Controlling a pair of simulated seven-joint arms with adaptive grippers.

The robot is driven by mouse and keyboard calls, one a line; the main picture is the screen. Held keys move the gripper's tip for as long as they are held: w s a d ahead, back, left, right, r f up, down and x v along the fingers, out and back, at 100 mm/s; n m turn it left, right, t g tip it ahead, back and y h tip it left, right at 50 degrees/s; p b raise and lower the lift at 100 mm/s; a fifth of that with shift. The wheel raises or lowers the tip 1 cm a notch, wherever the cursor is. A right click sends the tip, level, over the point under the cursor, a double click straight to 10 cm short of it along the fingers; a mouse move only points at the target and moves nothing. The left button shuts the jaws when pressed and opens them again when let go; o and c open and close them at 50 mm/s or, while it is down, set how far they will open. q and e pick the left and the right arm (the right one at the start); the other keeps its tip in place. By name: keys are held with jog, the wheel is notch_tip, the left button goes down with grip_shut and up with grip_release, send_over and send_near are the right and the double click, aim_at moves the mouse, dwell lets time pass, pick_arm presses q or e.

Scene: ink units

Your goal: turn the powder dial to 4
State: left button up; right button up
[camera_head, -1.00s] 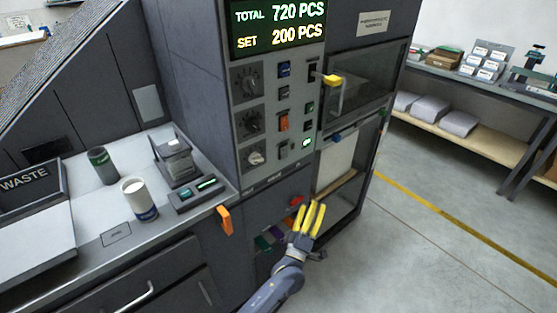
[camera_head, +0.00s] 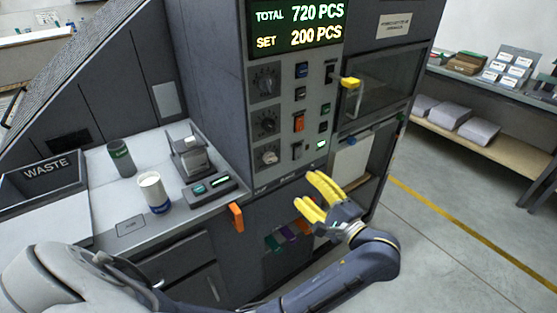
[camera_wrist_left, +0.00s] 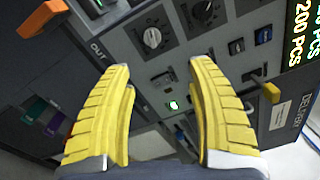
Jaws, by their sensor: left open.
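Three dials are stacked on the grey panel of the machine: a dark top dial (camera_head: 265,80), a dark middle dial (camera_head: 266,124) and a paler bottom dial (camera_head: 268,157). Their labels and settings are too small to read, so I cannot tell which is the powder dial. My left gripper (camera_head: 305,190) is open and empty, below and right of the bottom dial, its yellow fingers pointing up and left. In the left wrist view the pale dial (camera_wrist_left: 152,37) lies beyond the open fingers, apart from them, with a dark dial (camera_wrist_left: 203,10) to its right.
A yellow-tipped handle (camera_head: 350,82) sticks out at the right. An orange tab (camera_head: 236,216) projects from the counter (camera_head: 128,228), which holds a white cup (camera_head: 153,191) and a dark green cup (camera_head: 121,158).

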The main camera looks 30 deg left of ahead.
aim_at(273, 161)
pick_arm(q)
jog(key=shift+n, duration=0.6)
jog(key=x, duration=0.5)
jog(key=f+x, duration=0.1)
jog(key=x, duration=1.1)
jog(key=shift+a+f, duration=0.25)
grip_shut()
